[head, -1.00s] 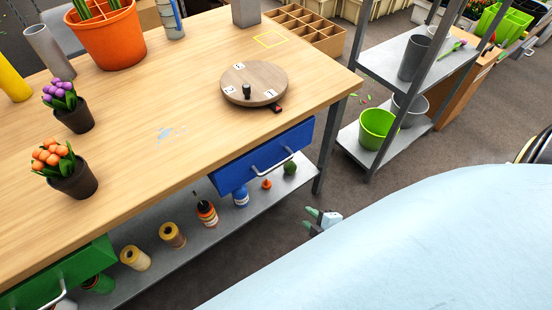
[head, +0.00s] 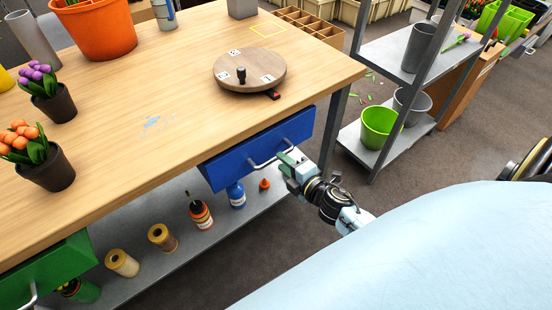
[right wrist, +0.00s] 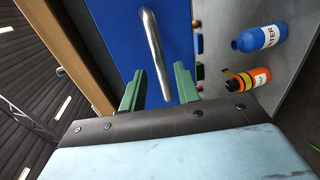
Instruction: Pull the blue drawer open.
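The blue drawer (head: 240,165) sits under the right part of the wooden table's front edge. Its silver bar handle (head: 264,164) runs along its front. My right gripper (head: 287,158) is at the right end of the handle. In the right wrist view the blue drawer front (right wrist: 115,40) and the handle (right wrist: 153,50) show ahead. The two green fingers of my right gripper (right wrist: 158,88) stand apart, open, with the handle's near end between them. I cannot tell whether a finger touches the handle. My left gripper is not in view.
A green drawer (head: 45,270) is at the lower left of the wooden table (head: 170,95). Several bottles and spools stand on the grey shelf (head: 225,225) below. A metal rack (head: 385,55) stands right of the table, with dark floor between.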

